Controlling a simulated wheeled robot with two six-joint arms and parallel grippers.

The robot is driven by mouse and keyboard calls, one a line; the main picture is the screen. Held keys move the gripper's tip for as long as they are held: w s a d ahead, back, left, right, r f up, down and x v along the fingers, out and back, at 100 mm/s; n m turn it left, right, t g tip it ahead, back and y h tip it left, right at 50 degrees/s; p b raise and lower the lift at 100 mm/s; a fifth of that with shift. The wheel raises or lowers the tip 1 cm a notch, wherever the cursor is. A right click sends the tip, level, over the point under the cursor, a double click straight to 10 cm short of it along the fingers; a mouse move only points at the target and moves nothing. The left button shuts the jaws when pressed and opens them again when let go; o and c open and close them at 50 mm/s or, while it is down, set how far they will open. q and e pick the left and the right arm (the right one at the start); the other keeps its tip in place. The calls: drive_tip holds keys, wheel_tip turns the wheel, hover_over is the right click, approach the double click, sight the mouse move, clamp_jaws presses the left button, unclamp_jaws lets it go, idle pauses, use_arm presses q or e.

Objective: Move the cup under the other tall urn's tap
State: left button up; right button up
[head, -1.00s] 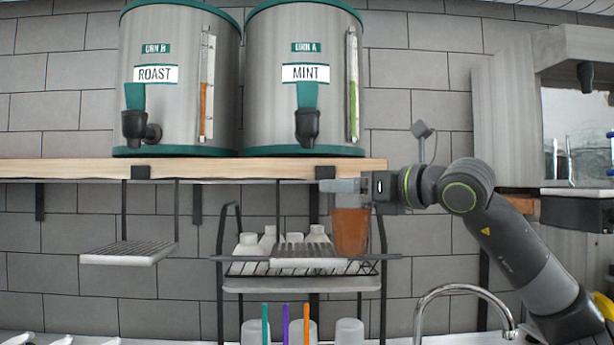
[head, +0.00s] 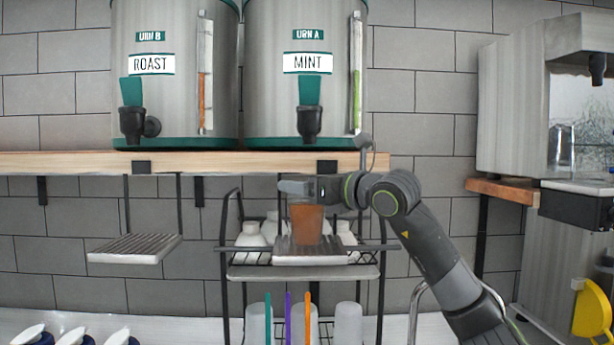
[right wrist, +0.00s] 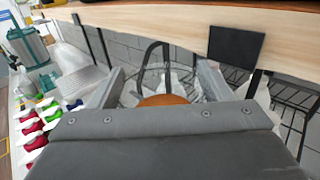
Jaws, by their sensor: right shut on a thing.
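My right gripper (head: 297,188) is shut on a clear cup (head: 307,224) of orange-brown drink. It holds the cup upright below the tap of urn A (head: 309,122), labelled MINT. The cup's base is at or just above the right drip tray (head: 310,259); I cannot tell whether they touch. In the right wrist view the orange drink (right wrist: 162,100) shows between the two fingers. Urn B (head: 172,100), labelled ROAST, stands to the left with its own tap (head: 133,122). The left drip tray (head: 135,249) below it is empty. My left gripper is not in view.
A wooden shelf (head: 60,163) carries both urns above the cup. A wire rack (head: 365,258) with white bottles stands behind the right tray. Several upturned cups and coloured sticks are below. A machine (head: 510,110) stands at the right.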

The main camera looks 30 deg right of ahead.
drive_tip(key=shift+s+d, duration=0.15)
drive_tip(key=shift+s, duration=0.25)
drive_tip(key=o, duration=1.6)
drive_tip(key=shift+w, duration=0.2)
drive_tip(key=shift+s, duration=0.1)
drive_tip(key=shift+b+v, duration=4.1)
drive_tip(key=shift+v, duration=1.85)
